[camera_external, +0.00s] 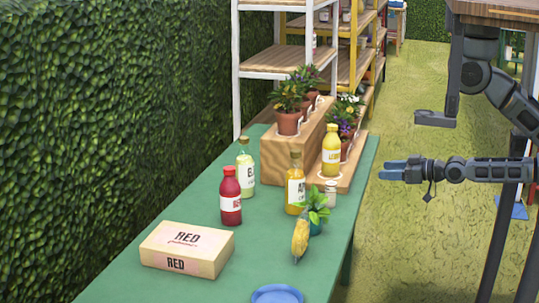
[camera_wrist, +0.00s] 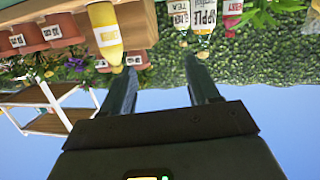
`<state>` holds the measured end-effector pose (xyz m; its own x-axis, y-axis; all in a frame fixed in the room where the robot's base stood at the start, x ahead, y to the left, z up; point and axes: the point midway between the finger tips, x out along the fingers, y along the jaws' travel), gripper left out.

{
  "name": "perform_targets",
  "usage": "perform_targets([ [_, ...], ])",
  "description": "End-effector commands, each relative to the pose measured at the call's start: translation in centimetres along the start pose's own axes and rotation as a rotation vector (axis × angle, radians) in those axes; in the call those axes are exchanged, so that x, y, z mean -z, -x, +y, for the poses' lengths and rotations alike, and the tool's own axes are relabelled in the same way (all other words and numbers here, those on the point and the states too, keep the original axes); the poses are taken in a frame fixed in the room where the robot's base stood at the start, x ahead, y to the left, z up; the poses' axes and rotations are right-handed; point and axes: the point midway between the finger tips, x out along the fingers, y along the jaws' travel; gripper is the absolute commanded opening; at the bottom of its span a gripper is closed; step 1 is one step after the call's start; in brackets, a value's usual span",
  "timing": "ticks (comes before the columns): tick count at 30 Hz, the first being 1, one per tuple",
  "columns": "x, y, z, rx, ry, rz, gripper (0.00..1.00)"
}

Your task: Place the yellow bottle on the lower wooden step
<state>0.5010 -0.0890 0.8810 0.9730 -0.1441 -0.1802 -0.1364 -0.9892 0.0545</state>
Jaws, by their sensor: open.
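The yellow bottle (camera_external: 331,143) with a white label appears to stand upright on the lower wooden step (camera_external: 354,169), at the right of the taller wooden step (camera_external: 268,160). My gripper (camera_external: 385,170) is to the right of the bottle, off the table's edge, open and empty, its fingers pointing left. The wrist view is upside down; there the yellow bottle (camera_wrist: 104,32) hangs at the upper left, beyond my left finger and apart from it. The space between the fingers (camera_wrist: 160,75) is empty. The bottle's base is cut off there.
Flowerpots (camera_external: 289,122) crowd the steps. A box (camera_external: 187,248) lies in front.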

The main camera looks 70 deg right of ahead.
Motion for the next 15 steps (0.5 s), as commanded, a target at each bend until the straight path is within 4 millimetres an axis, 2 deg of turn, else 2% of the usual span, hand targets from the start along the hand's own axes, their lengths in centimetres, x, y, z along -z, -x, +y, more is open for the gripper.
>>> perform_targets([
  [1, -0.6, 2.0, -1.6, 0.031, 0.0, -0.027, 0.6],
  [6, -0.9, 6.8, -5.7, 0.106, -0.011, -0.069, 0.6],
  [10, -0.7, 8.6, -7.3, 0.137, -0.02, -0.083, 0.6],
  [15, -0.6, 9.2, -7.8, 0.147, -0.023, -0.086, 0.6],
])
